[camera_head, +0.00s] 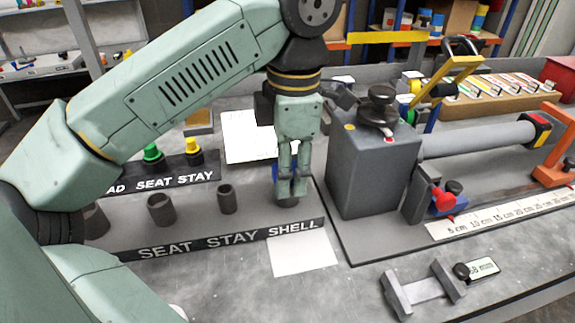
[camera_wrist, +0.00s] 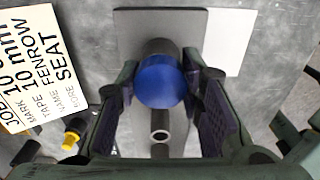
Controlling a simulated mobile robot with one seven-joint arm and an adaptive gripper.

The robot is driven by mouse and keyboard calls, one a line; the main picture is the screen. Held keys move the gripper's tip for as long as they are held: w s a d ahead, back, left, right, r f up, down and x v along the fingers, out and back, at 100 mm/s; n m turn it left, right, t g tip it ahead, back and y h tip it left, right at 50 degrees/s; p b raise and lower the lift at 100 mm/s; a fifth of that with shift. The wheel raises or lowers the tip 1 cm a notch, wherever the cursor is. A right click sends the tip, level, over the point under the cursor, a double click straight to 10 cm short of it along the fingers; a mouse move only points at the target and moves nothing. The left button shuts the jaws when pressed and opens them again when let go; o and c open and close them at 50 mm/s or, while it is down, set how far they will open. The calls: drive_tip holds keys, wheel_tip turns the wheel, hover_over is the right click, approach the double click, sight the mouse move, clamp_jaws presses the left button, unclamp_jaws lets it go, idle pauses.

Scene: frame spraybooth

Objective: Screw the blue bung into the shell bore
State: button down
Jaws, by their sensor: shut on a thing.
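My gripper (camera_head: 291,192) points down over the right end of the row marked SEAT STAY SHELL. In the wrist view, its two fingers (camera_wrist: 160,72) are closed on the sides of a round blue bung (camera_wrist: 160,82). A dark grey shell (camera_wrist: 158,47) shows just beyond the bung, which overlaps it in this view. In the head view the fingers hide most of the bung and that shell. I cannot tell how deep the bung sits in the bore. Another open, empty-looking shell (camera_head: 226,199) stands to the left, also visible in the wrist view (camera_wrist: 160,124).
A wider shell (camera_head: 161,210) stands further left. Green (camera_head: 152,154) and yellow (camera_head: 194,153) bungs stand on the rack behind. A large grey fixture block (camera_head: 372,165) stands close to the right of my gripper. A white sheet (camera_head: 303,254) lies in front.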

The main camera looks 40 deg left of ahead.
drive_tip(key=shift+r, duration=0.2)
drive_tip(key=shift+d+r+m+p, duration=0.1)
drive_tip(key=shift+m+p, duration=0.55)
drive_tip(key=shift+m, duration=0.55)
drive_tip(key=shift+f+m, duration=0.2)
drive_tip(key=shift+m, duration=0.9)
drive_tip(key=shift+r+m+p, duration=0.1)
drive_tip(key=shift+m+p, duration=0.35)
drive_tip(key=shift+m, duration=0.65)
drive_tip(key=shift+m+t, duration=0.3)
drive_tip(key=shift+m, duration=0.7)
